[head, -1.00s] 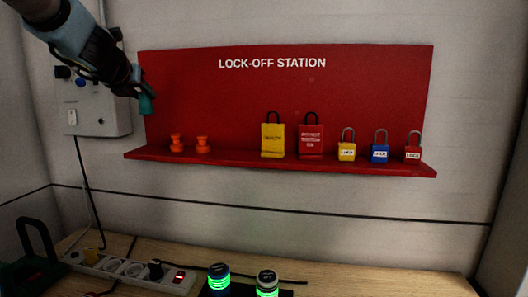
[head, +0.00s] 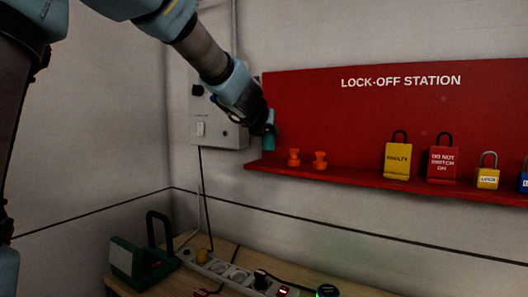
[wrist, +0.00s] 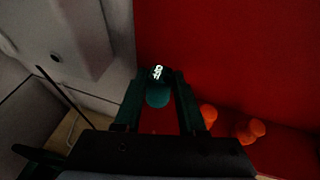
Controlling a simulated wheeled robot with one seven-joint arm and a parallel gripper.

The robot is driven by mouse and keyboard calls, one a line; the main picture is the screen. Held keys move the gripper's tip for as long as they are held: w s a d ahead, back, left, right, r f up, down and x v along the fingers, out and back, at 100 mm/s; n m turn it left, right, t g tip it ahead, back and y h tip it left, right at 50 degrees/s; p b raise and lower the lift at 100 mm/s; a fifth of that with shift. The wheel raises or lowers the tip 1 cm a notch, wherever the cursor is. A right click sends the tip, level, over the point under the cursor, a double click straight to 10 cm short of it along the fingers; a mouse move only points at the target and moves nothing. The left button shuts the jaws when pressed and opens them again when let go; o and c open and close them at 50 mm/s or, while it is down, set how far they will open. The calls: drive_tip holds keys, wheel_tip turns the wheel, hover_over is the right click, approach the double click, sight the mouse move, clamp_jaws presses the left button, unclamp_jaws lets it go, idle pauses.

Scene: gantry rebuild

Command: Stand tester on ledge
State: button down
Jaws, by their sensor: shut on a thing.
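The tester (head: 269,142) is a small teal body held upright or nearly so at the left end of the red ledge (head: 370,180), a little above it in the head view. My gripper (head: 268,127) is shut on it, in front of the red backboard's left edge. In the wrist view the tester (wrist: 158,97) sits between the two dark green fingers of my gripper (wrist: 158,100), with a small lit display at its far end. Whether its lower end touches the ledge cannot be told.
Two orange knobs (head: 294,158) stand on the ledge just right of the tester. Further right are a yellow tag lock (head: 397,158), a red one (head: 442,162) and padlocks (head: 487,175). A grey switch box (head: 218,115) is on the wall to the left. A power strip (head: 235,275) lies on the bench below.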

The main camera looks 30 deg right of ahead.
sight(267, 144)
drive_tip(key=shift+f+b, duration=1.8)
drive_tip(key=shift+f, duration=0.15)
drive_tip(key=shift+r, duration=0.1)
drive_tip(key=shift+c, duration=2.4)
unclamp_jaws()
